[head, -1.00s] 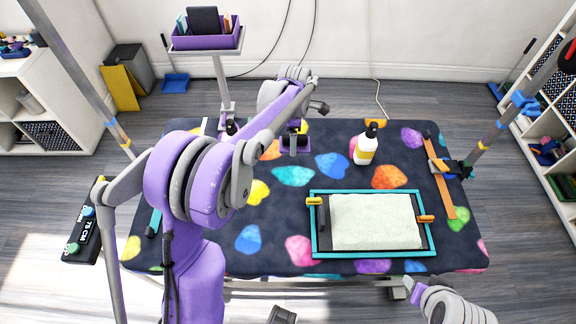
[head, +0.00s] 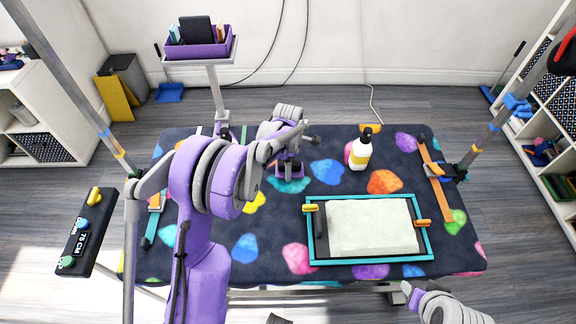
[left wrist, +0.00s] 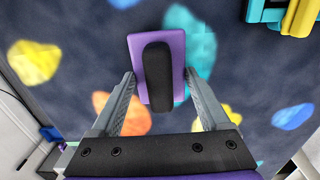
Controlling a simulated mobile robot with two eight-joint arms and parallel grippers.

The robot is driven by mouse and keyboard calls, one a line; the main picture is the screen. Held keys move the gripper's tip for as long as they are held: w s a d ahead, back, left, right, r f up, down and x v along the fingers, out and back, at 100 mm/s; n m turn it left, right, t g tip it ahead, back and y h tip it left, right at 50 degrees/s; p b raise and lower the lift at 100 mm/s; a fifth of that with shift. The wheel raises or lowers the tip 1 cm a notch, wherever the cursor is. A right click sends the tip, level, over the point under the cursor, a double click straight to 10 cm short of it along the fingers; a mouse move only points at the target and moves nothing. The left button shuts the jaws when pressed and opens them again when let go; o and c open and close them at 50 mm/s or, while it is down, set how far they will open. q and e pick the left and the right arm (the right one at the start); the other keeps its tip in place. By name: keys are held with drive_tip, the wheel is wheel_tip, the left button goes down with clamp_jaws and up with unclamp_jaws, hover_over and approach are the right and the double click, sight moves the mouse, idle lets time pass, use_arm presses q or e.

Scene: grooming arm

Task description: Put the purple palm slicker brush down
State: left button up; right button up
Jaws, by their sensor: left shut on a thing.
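The purple palm slicker brush (head: 289,170) is over the left-middle part of the patterned table mat (head: 215,268). In the left wrist view its purple head (left wrist: 176,45) and black grip (left wrist: 157,80) show between my fingers. My left gripper (head: 290,155) is shut on the brush, reaching in from above and behind it. I cannot tell whether the brush touches the mat; the mat looks blurred behind it. My right gripper (head: 412,294) is low at the right, near the table's front edge, and its jaws do not show clearly.
A teal-framed tray with a pale towel (head: 372,227) lies right of the brush. A white bottle (head: 361,152) stands behind the tray. An orange strap and post (head: 440,180) are at the right edge. The mat around the brush is mostly clear.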

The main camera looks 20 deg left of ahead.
use_arm(q)
drive_tip(key=shift+f, duration=0.25)
drive_tip(key=o, duration=1)
drive_tip(key=shift+r, duration=0.1)
drive_tip(key=shift+o, duration=0.2)
wheel_tip(320, 180, up, 12)
drive_tip(key=s+d+r+m+t, duration=0.25)
drive_tip(key=s+r+m, duration=0.25)
drive_tip(key=s+m, duration=0.25)
drive_tip(key=s+d+f+m+t, duration=0.1)
drive_tip(key=s+d+m, duration=0.1)
drive_tip(key=s+m, duration=0.6)
drive_tip(key=s+d+f+m+t, duration=0.2)
drive_tip(key=s+m, duration=0.5)
drive_tip(key=s, duration=0.4)
drive_tip(key=shift+d+f+m, duration=0.3)
drive_tip(key=shift+d+m, duration=0.05)
drive_tip(key=shift+d, duration=0.25)
drive_tip(key=shift+s, duration=0.1)
